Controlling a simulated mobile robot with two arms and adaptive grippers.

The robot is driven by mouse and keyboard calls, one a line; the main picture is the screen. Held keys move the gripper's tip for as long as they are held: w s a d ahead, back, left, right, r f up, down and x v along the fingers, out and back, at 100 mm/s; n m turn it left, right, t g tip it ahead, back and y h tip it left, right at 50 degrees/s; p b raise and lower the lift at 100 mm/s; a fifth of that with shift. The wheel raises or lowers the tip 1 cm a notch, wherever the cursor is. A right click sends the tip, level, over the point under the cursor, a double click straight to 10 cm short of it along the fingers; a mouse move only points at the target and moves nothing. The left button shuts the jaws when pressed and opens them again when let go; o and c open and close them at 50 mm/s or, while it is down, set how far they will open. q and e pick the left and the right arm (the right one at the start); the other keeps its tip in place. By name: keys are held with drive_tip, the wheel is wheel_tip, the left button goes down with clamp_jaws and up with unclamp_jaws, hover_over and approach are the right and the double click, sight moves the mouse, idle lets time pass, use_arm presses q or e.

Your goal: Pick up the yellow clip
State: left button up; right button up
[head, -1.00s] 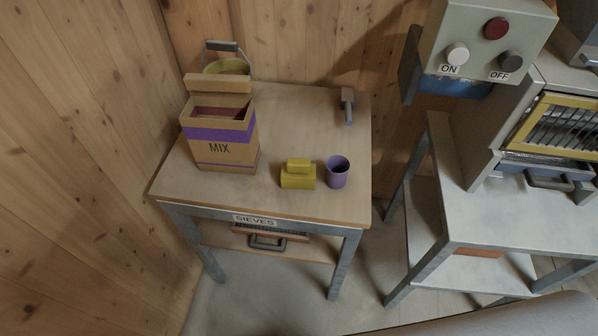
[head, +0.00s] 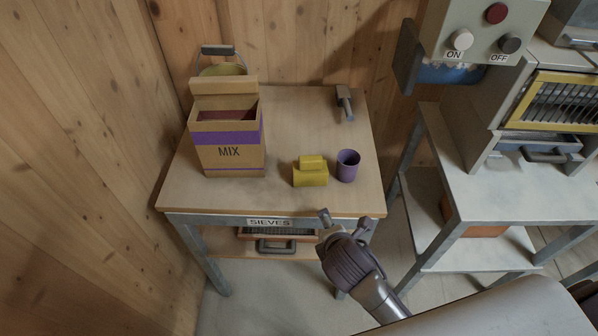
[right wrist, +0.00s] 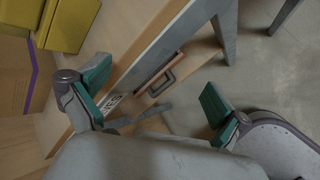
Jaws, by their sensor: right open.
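The yellow clip (head: 311,176) sits on the wooden table near its front edge, a low block with a smaller block on top. My right gripper (head: 342,221) is open and empty, just in front of the table's front edge, below and to the right of the clip in the head view. In the right wrist view the clip (right wrist: 62,24) shows at the top left, partly cut off, outside the open fingers (right wrist: 155,92). My left gripper is not in view.
A purple cup (head: 348,168) stands close to the clip's right. The MIX box (head: 228,156) stands left of it, with a bucket (head: 222,68) behind. A grey scoop-like tool (head: 345,103) lies at the back right. The table's (head: 285,120) middle is clear.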

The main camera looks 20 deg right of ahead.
drive_tip(key=w+a+r+n+t, duration=0.25)
drive_tip(key=w+r+n, duration=0.25)
drive_tip(key=r+n, duration=0.25)
drive_tip(key=n+t, duration=0.2)
drive_tip(key=n, duration=0.4)
approach(310, 165)
drive_tip(key=shift+h, duration=0.3)
drive_tip(key=x, duration=0.8)
drive_tip(key=shift+w+a+f, duration=0.1)
drive_tip(key=shift+w+f, duration=0.15)
drive_tip(key=shift+w, duration=0.1)
drive_tip(key=shift+x, duration=2.7)
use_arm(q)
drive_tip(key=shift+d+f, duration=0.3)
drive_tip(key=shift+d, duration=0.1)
use_arm(e)
drive_tip(key=shift+f, duration=0.15)
drive_tip(key=shift+s, duration=0.1)
drive_tip(key=shift+c, duration=0.3)
drive_tip(key=c, duration=0.5)
